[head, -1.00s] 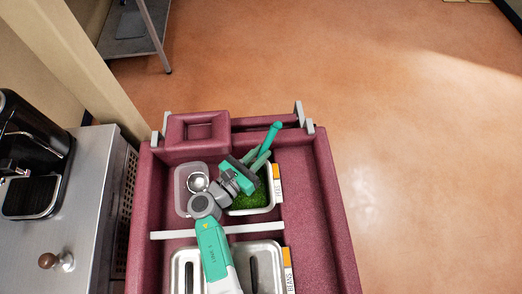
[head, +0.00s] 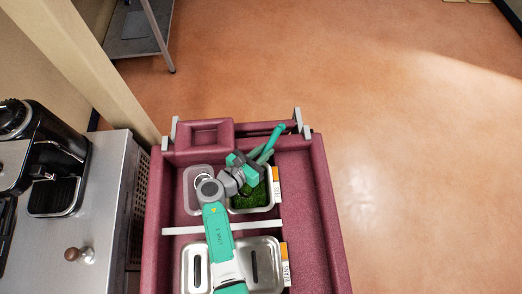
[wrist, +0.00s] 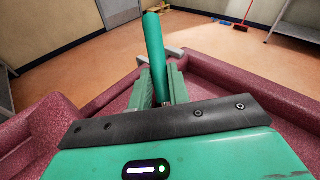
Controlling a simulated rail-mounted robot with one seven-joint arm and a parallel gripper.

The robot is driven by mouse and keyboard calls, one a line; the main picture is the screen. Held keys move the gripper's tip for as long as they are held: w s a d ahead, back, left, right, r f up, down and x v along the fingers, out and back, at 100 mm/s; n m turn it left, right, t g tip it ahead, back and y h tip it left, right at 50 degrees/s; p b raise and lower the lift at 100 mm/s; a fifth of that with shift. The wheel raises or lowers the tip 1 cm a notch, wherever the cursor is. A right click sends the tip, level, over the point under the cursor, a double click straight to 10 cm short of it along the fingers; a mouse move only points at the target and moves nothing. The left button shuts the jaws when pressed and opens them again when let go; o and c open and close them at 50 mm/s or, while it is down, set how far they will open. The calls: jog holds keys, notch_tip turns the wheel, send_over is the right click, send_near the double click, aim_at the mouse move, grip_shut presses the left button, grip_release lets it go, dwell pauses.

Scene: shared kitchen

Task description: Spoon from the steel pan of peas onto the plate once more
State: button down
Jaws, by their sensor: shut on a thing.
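The steel pan of peas (head: 267,207) sits in the far part of the maroon cart, its green peas (head: 250,197) showing beside my wrist. My gripper (head: 262,160) is over the pan's far side, shut on the teal handle of a spoon (head: 277,134), which sticks up and away to the right. The handle also rises between the fingers in the wrist view (wrist: 154,55). The spoon's bowl end is hidden, so I cannot tell whether it touches the peas or carries any. I see no plate in either view.
A clear container (head: 188,205) with a round metal thing stands left of the pan. Nearer are steel pans (head: 272,285) with slotted openings, behind a pale crossbar (head: 265,226). A coffee machine (head: 55,165) stands on the steel counter (head: 105,190) at left. Floor is clear at right.

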aim_at(279, 130)
jog(key=shift+g+y, duration=0.5)
jog(key=shift+g, duration=0.2)
jog(key=r+p, duration=0.1)
jog(key=p, duration=0.1)
jog(key=w+r+p, duration=0.1)
jog(key=r+p, duration=0.1)
jog(key=d+r+p, duration=0.1)
jog(key=r+p, duration=0.1)
jog(key=p, duration=0.1)
jog(key=shift+w+d, duration=0.1)
jog(key=shift+w, duration=0.25)
jog(key=shift+w+d+r+y+p, duration=0.3)
jog(key=shift+r+p, duration=0.2)
jog(key=shift+p, duration=0.7)
